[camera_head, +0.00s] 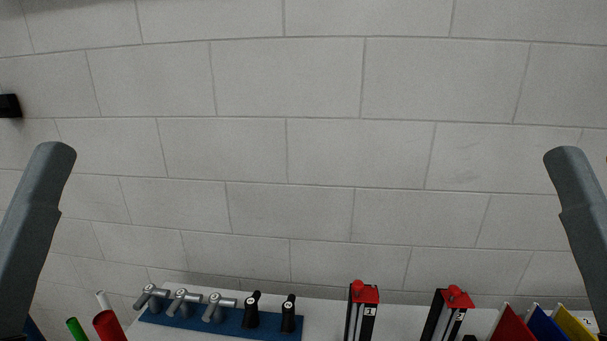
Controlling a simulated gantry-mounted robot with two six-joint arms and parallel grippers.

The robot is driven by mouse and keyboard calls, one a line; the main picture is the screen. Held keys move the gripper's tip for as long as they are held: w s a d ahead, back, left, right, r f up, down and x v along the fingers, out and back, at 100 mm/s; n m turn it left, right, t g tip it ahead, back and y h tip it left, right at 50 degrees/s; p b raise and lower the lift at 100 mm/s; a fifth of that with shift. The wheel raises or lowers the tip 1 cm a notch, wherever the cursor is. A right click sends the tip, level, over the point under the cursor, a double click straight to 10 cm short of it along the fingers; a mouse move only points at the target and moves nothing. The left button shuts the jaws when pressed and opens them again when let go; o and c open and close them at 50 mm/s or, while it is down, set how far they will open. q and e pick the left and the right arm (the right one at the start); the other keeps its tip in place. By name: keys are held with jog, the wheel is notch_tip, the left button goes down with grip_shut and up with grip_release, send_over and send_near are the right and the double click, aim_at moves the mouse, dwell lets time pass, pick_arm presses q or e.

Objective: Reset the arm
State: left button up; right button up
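Two grey links of my own arms rise at the left and right edges of the head view. No gripper fingers show on either one, so my left and right grippers are out of view. What they hold, if anything, cannot be seen.
A white table (322,310) runs along the bottom. On it are a blue rack (190,322) with grey and black handled tools, red-topped black holders marked 1 (362,310) and 3 (447,312), and red, blue and yellow pieces (545,322). Red (108,325) and green (76,328) cylinders stand left.

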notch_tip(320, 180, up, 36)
jog(key=p, duration=3.2)
jog(key=shift+p, duration=0.3)
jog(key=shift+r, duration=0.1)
